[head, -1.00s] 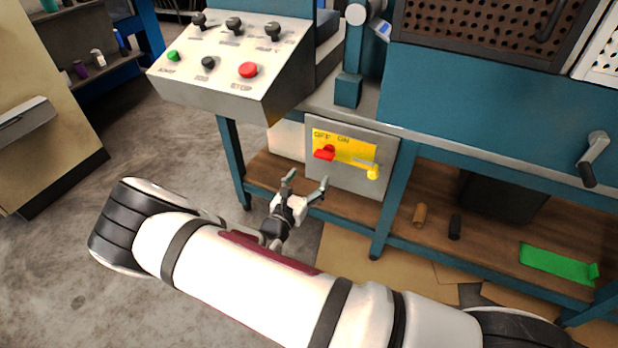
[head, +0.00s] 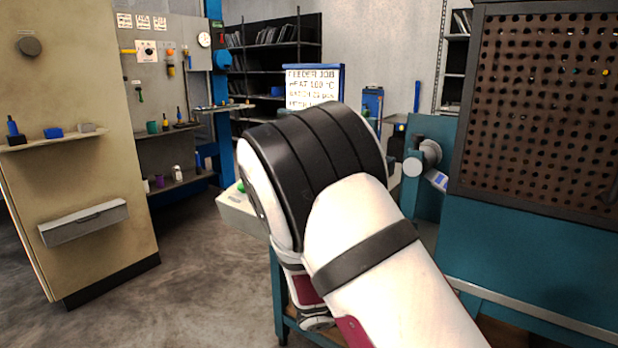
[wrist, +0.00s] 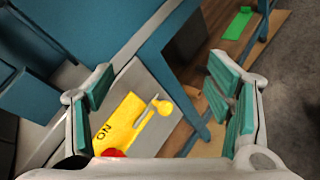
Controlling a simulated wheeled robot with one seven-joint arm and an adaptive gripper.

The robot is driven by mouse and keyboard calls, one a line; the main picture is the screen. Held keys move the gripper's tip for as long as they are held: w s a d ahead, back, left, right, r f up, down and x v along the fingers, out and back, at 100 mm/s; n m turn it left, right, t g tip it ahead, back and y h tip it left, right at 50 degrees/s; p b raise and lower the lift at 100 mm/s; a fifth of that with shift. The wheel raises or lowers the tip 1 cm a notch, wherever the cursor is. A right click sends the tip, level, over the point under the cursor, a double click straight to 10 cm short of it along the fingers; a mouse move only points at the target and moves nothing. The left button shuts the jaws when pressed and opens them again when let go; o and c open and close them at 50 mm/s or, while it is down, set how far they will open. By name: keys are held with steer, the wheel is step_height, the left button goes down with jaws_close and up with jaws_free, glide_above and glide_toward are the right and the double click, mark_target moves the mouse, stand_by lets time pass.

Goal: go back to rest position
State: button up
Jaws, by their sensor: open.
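My gripper (wrist: 165,110) is open and empty in the wrist view, its green-padded fingers spread wide apart. Beyond the fingers is the grey switch box with a yellow plate (wrist: 127,120) marked ON. A red part (wrist: 113,153) shows at the plate's lower edge, mostly hidden behind my gripper's body. A yellow tab (wrist: 164,108) sits at the plate's right end. In the head view my raised arm fills the middle, and my gripper is hidden behind or below it.
A blue bench (head: 520,260) with a perforated panel (head: 545,110) stands at the right. A beige cabinet (head: 70,130) is at the left. Grey floor (head: 200,275) between them is clear. A green piece (wrist: 237,23) lies on the bench's lower shelf.

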steer(key=s+d+r+m+g+y, duration=0.2)
steer(key=s+r+m+g+y, duration=0.25)
steer(key=s, duration=0.45)
steer(key=s+d+r+m+g+y, duration=0.1)
steer(key=s+d+r+m+y, duration=0.15)
steer(key=s+r+m, duration=0.6)
steer(key=s+a+r+m+t+y, duration=0.1)
steer(key=s+a+y, duration=0.3)
steer(key=s, duration=0.4)
steer(key=s+a+r+m+t+y, duration=0.1)
steer(key=s+a+r+t+y, duration=0.2)
steer(key=s, duration=0.6)
step_height(320, 180, up, 23)
steer(key=a+t+p, duration=0.1)
steer(key=t+p, duration=0.1)
steer(key=p, duration=2)
steer(key=shift+a, duration=0.15)
steer(key=shift+s+f, duration=0.1)
